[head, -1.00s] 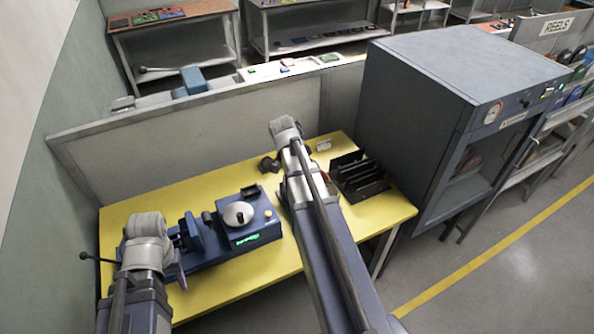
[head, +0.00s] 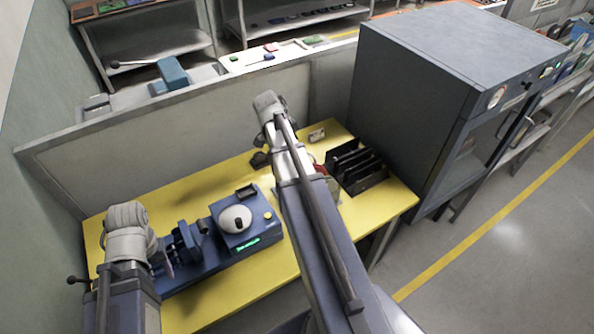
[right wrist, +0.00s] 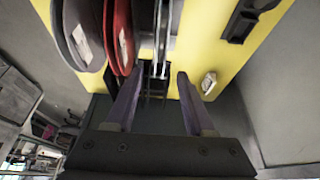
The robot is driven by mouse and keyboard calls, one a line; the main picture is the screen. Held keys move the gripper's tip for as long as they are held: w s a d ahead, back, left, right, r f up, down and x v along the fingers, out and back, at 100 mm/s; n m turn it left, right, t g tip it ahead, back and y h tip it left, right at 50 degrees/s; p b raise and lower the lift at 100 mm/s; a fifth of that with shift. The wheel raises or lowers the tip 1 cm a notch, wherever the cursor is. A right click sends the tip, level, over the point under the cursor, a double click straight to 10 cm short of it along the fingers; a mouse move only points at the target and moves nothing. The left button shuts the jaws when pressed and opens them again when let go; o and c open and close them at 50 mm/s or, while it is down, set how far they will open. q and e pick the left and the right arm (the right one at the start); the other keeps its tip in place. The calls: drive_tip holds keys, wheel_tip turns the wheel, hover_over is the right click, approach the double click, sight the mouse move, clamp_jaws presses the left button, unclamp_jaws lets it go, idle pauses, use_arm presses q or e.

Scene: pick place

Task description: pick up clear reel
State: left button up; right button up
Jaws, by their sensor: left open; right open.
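In the right wrist view, a pale see-through reel (right wrist: 161,38), seen nearly edge-on, lies between the tips of my right gripper (right wrist: 161,74). Its fingers are apart, with no clear grip on the reel. A red reel (right wrist: 118,34) and a grey reel (right wrist: 78,32) stand just left of it. In the head view, my right arm hides most of the reels; a bit of red reel (head: 321,170) shows beside the dark slotted rack (head: 372,184). My left gripper (head: 167,263) is open and empty, beside the blue machine.
The blue machine (head: 259,225) with a white dome stands on the yellow table (head: 215,305). A small white sign (head: 317,135) stands behind the rack and shows in the right wrist view (right wrist: 208,82). A grey partition (head: 175,145) and a large grey cabinet (head: 410,110) bound the table.

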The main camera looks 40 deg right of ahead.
drive_tip(key=shift+b+x, duration=0.8)
drive_tip(key=shift+x, duration=0.35)
drive_tip(key=f+b, duration=0.4)
drive_tip(key=shift+s+d+f, duration=0.1)
drive_tip(key=shift+d+f, duration=0.15)
drive_tip(key=shift+d, duration=0.1)
drive_tip(key=shift+d+f+b, duration=0.25)
drive_tip(key=shift+f+b, duration=0.05)
drive_tip(key=shift+b, duration=0.25)
drive_tip(key=shift+r, duration=0.1)
clamp_jaws()
